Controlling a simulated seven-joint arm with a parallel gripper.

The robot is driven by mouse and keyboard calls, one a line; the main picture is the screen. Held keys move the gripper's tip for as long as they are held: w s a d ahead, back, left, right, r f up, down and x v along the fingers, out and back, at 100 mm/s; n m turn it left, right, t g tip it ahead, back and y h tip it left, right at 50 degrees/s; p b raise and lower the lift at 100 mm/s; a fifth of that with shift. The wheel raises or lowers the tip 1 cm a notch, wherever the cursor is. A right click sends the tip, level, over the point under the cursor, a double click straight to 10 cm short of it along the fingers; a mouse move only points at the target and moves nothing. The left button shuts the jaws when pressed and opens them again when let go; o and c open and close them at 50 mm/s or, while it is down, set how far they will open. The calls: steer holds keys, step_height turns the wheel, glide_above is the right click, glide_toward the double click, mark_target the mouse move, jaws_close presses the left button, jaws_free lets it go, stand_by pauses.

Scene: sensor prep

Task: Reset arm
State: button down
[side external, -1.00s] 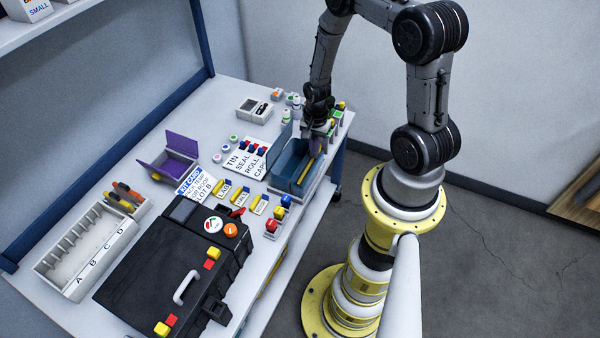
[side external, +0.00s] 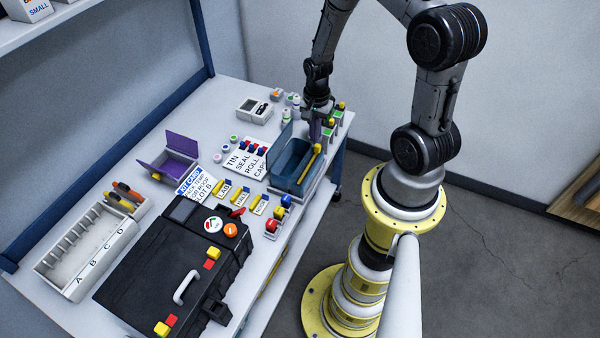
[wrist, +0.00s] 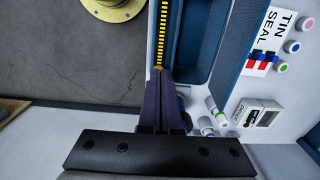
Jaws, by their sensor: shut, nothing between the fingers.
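My gripper (side external: 316,140) is above the far end of the blue open box at the table's right side. Its purple fingers are shut together, with nothing between them; they also show in the wrist view (wrist: 162,80). A yellow strip with black marks (wrist: 163,35) runs along the box's side, in line with the fingertips in the wrist view. In the side view the yellow strip (side external: 309,167) slants along the box. The blue box (side external: 287,170) has a raised lid. I cannot tell whether the fingertips touch the strip.
The black case (side external: 150,270), white lettered rack (side external: 65,292), purple box (side external: 178,166) and tag cards fill the table's left and front. Small white bottles (side external: 292,100) and green-topped blocks (side external: 337,124) stand near the gripper. A wall is behind; open floor (side external: 480,270) lies right.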

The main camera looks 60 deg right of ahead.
steer(key=w+a+r+n+t+h, duration=0.1)
steer(key=w+a+r+t, duration=0.1)
steer(key=w+r, duration=0.4)
steer(key=w+a+r+n+t, duration=0.1)
steer(key=w+a+r+n, duration=0.15)
steer(key=r, duration=0.55)
steer(key=s+a+r+n+t, duration=0.15)
steer(key=a+r, duration=0.25)
steer(key=r, duration=0.4)
steer(key=a+r+n+t, duration=0.1)
steer(key=a+r+n, duration=0.1)
steer(key=a+r, duration=0.35)
steer(key=s+a+r+n+t, duration=0.2)
steer(key=s+a+r+n, duration=0.15)
steer(key=s+r, duration=0.35)
steer(key=s+a+f+n+g+y, duration=0.1)
steer(key=s+a+n+g, duration=0.1)
steer(key=s+n, duration=0.5)
steer(key=s, duration=0.4)
steer(key=shift+s+f, duration=0.15)
steer(key=shift+s, duration=0.15)
